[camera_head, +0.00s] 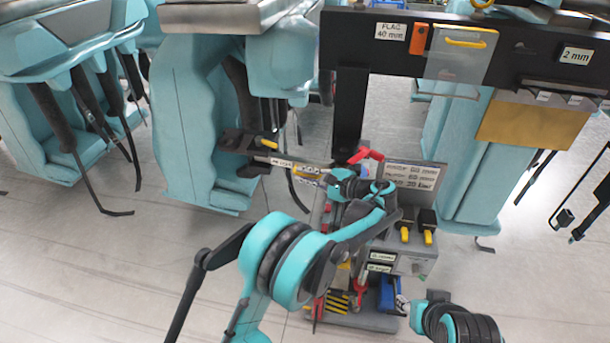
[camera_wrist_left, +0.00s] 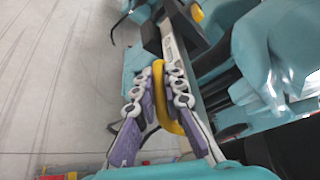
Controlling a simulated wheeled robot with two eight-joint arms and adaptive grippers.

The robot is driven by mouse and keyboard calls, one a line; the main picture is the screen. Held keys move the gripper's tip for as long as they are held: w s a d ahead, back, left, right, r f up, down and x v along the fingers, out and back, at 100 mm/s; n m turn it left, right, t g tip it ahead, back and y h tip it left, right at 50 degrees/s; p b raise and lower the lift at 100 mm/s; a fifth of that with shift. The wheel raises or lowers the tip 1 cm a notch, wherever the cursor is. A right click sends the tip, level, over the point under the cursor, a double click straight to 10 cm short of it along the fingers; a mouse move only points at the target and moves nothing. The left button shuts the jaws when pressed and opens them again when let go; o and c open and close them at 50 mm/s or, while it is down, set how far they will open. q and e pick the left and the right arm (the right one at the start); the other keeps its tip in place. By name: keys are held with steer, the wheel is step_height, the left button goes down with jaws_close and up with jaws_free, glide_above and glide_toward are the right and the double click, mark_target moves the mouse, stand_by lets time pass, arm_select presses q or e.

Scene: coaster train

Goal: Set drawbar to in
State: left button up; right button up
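The drawbar seems to be the pale labelled bar (camera_head: 285,163) reaching right from the dark bracket on the teal seat car; I cannot read its setting. A yellow loop handle (camera_wrist_left: 160,90) shows by this bar in the left wrist view. My left gripper (camera_head: 326,178) is at the bar's right end. In the left wrist view its purple-padded fingers (camera_wrist_left: 165,72) lie on both sides of the yellow loop and look shut on it. My right gripper (camera_head: 403,302) is low at the right, beside a blue part; its fingers are too small to judge.
A grey control box (camera_head: 405,262) with yellow-tipped levers and a sign (camera_head: 411,177) stands right of my left arm. A black post (camera_head: 349,110) carries a crossbeam (camera_head: 510,48) with a clear flap. Teal seat cars (camera_head: 195,130) stand behind. Floor at left is clear.

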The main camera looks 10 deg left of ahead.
arm_select(q)
steer(key=shift+o, duration=0.7)
steer(key=shift+w, duration=0.1)
steer(key=v, duration=1.2)
steer(key=shift+f, duration=0.1)
